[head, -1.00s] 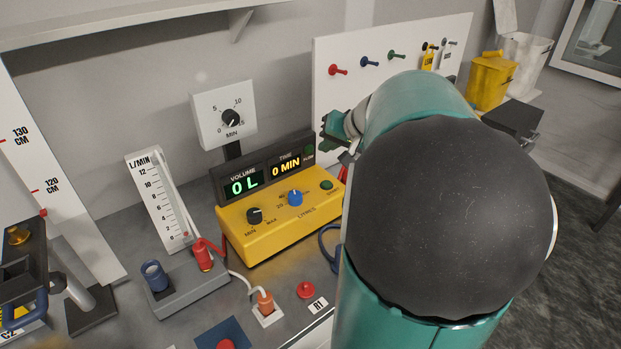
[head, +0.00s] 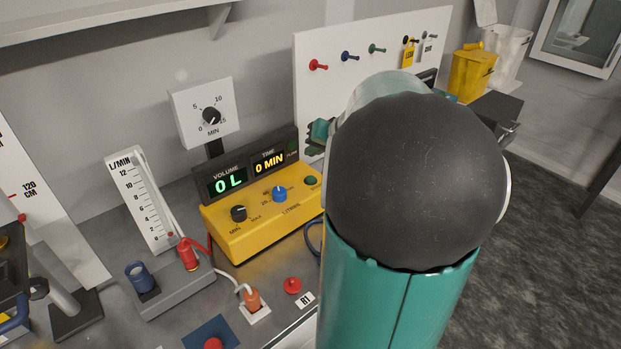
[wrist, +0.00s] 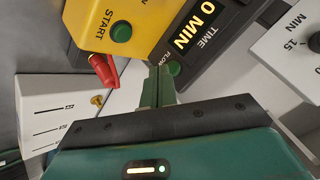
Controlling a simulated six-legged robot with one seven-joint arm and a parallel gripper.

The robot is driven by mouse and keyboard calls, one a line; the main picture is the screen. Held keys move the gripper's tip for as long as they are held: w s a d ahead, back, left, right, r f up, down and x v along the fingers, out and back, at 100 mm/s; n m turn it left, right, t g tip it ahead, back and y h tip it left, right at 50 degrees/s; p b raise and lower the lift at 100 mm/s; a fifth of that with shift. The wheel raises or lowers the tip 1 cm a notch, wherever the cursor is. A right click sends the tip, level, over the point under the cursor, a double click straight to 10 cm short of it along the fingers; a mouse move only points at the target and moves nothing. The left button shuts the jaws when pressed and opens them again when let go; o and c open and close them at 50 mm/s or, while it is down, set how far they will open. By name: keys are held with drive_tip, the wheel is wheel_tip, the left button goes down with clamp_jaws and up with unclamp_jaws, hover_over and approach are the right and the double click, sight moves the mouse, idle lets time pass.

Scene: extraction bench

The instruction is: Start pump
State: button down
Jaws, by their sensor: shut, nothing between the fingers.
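The yellow pump box (head: 250,238) stands on the bench with a dark display panel (head: 245,170) behind it, reading 0 L and 0 MIN. A black knob (head: 239,213), a blue knob (head: 279,194) and a green button (head: 311,180) are on its top. In the wrist view the green button (wrist: 121,33) is labelled START. My gripper (wrist: 160,72) is shut and empty, its tips beside the display panel's green FLOW light (wrist: 174,68) and apart from the START button. In the head view my arm hides most of the gripper.
A flow meter (head: 143,200) in L/MIN stands left of the pump. A timer dial (head: 208,112) is behind it. A red clip-like part (wrist: 104,70) is near my fingers. A white pegboard (head: 375,80) stands behind.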

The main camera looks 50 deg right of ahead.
sight(313, 181)
drive_tip(key=shift+f, duration=2.75)
drive_tip(key=shift+f, duration=0.1)
drive_tip(key=shift+f, duration=0.3)
drive_tip(key=shift+f, duration=0.4)
idle(0.4)
drive_tip(key=shift+r, duration=0.85)
drive_tip(key=shift+r, duration=0.1)
drive_tip(key=shift+r, duration=2.4)
